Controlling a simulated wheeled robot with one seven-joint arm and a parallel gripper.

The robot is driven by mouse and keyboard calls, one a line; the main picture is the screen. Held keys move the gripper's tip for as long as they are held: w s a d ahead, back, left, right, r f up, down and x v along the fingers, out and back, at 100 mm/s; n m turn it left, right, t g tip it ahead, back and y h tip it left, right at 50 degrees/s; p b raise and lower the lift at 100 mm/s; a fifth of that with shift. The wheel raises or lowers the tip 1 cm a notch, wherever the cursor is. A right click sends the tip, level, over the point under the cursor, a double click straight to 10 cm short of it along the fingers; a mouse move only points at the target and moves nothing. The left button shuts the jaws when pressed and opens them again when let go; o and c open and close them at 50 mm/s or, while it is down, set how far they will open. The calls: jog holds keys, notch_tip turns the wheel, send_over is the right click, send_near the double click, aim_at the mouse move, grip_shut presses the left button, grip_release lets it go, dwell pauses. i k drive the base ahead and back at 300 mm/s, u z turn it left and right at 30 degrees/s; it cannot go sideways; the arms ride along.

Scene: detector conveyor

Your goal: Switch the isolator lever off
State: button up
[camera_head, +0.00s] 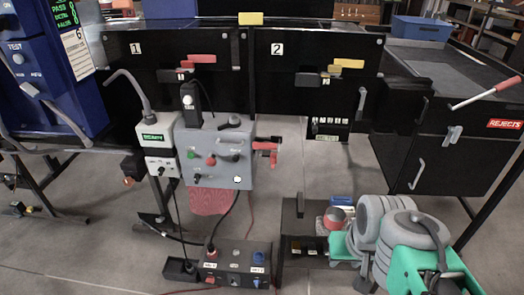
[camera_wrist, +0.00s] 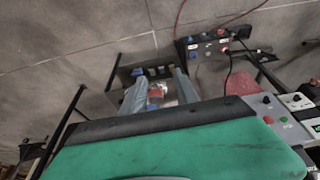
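A grey control box (camera_head: 218,157) hangs below the conveyor, with green, red and black controls on its front. A red lever (camera_head: 267,146) sticks out from its right side and looks like the isolator lever; its exact setting is too small to tell. The control box also shows at the right of the wrist view (camera_wrist: 262,106), but I cannot make out the lever there. My gripper (camera_wrist: 158,86) is in the wrist view, its two grey fingers apart with nothing held between them. My arm is at lower right in the head view, well clear of the lever.
A socket box (camera_head: 236,263) with cables is on the floor. Red (camera_head: 202,58) and yellow (camera_head: 348,63) handles sit above; a reject bin (camera_head: 450,150) is at right.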

aim_at(257, 146)
jog(key=k, duration=1.25)
jog(key=u, duration=0.7)
jog(key=i, duration=2)
jog(key=z, duration=0.7)
